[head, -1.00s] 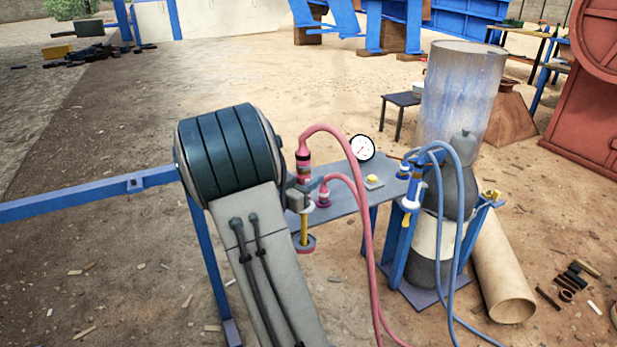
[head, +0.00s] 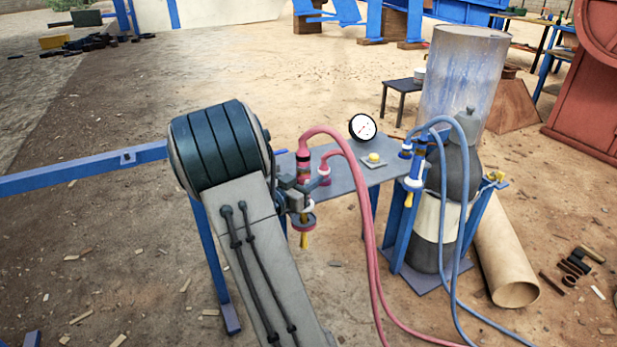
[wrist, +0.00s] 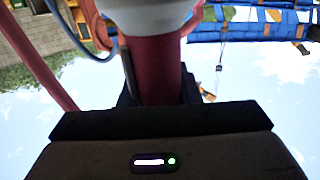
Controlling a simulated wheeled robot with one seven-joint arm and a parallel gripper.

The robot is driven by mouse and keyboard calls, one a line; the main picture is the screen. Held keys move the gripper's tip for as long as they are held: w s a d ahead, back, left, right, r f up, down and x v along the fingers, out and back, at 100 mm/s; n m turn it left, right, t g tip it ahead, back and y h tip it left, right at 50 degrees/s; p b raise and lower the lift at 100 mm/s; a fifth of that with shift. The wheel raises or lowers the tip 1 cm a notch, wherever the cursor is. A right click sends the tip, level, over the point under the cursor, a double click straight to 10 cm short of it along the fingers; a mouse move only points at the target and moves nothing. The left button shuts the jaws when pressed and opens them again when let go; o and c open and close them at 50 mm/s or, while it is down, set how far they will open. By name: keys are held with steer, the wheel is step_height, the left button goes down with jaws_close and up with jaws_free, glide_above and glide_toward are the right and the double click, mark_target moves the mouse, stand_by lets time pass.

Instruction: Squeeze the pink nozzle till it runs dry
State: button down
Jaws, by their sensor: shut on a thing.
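The pink nozzle (head: 303,172) stands about upright at the left end of the grey table, with a pink hose looping from its top. My gripper (head: 296,196) is shut on it, partly hidden by my arm. In the wrist view, the nozzle's dark pink body (wrist: 158,70) stands at my dark jaws. I cannot see any flow. A round white gauge (head: 362,127) has a dark needle; its reading is too small to tell.
The grey table (head: 345,175) bears a pink hose fitting (head: 324,176) and a yellow button (head: 374,157). A blue nozzle (head: 415,175) with blue hoses, a dark bottle (head: 455,170) and a tall clear cylinder (head: 463,85) stand right. A blue rail (head: 85,182) lies left.

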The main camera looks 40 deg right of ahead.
steer(key=shift+f+b, duration=1.3)
steer(key=shift+f, duration=0.95)
steer(key=c, duration=1)
jaws_free()
steer(key=s+a+p, duration=0.2)
steer(key=a+p, duration=0.1)
steer(key=a, duration=1)
steer(key=shift+a, duration=0.35)
steer(key=shift+s, duration=0.1)
